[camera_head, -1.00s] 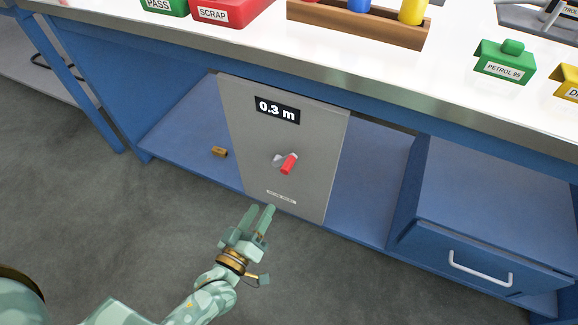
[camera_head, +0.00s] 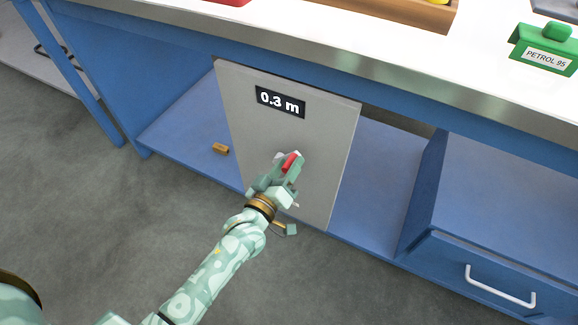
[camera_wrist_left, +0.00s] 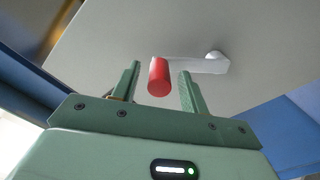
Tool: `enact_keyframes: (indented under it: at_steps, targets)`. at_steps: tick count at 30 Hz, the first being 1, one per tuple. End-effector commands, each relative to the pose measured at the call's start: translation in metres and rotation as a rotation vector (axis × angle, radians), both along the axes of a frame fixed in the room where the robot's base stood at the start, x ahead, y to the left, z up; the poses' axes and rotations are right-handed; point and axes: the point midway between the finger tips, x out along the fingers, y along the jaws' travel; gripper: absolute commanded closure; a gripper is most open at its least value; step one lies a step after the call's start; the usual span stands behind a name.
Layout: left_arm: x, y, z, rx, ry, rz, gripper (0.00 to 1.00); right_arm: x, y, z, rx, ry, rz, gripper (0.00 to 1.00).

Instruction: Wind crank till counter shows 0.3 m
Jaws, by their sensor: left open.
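The counter (camera_head: 280,102) on the upper part of the grey panel (camera_head: 325,135) reads 0.3 m. The crank has a red handle (camera_head: 291,162) on a light grey arm; in the left wrist view the handle (camera_wrist_left: 159,77) hangs at the left end of the crank arm (camera_wrist_left: 200,65), whose hub is to the right. My left gripper (camera_head: 283,168) is at the handle. In the left wrist view its two fingers (camera_wrist_left: 160,82) stand open, one on each side of the red handle, with a gap visible on both sides. My right gripper is not in view.
The panel stands under a white-topped bench (camera_head: 400,55) with a blue frame. A small brown cylinder (camera_head: 220,148) lies on the blue lower shelf left of the panel. A blue drawer (camera_head: 480,270) with a white handle is at the right. A green PETROL 95 holder (camera_head: 545,52) stands on the bench.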

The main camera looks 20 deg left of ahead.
Motion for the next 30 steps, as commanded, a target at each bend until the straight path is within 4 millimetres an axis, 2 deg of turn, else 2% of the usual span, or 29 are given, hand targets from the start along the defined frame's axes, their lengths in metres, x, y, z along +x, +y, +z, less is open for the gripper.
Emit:
enact_keyframes:
  at_steps: [10, 15, 24, 30]
  targets:
    - [0.002, 0.0, 0.0, 0.0, 0.0, 0.0, 0.56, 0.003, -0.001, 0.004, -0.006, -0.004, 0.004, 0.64]
    - [0.002, 0.0, 0.0, 0.0, 0.0, 0.0, 1.0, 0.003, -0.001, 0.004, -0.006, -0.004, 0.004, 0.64]
    - [0.002, -0.002, -0.001, 0.027, -0.001, 0.0, 1.0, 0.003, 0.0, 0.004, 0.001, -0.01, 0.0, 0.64]
    - [0.002, -0.009, -0.005, 0.12, -0.004, 0.0, 1.0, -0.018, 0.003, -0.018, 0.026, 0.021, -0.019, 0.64]
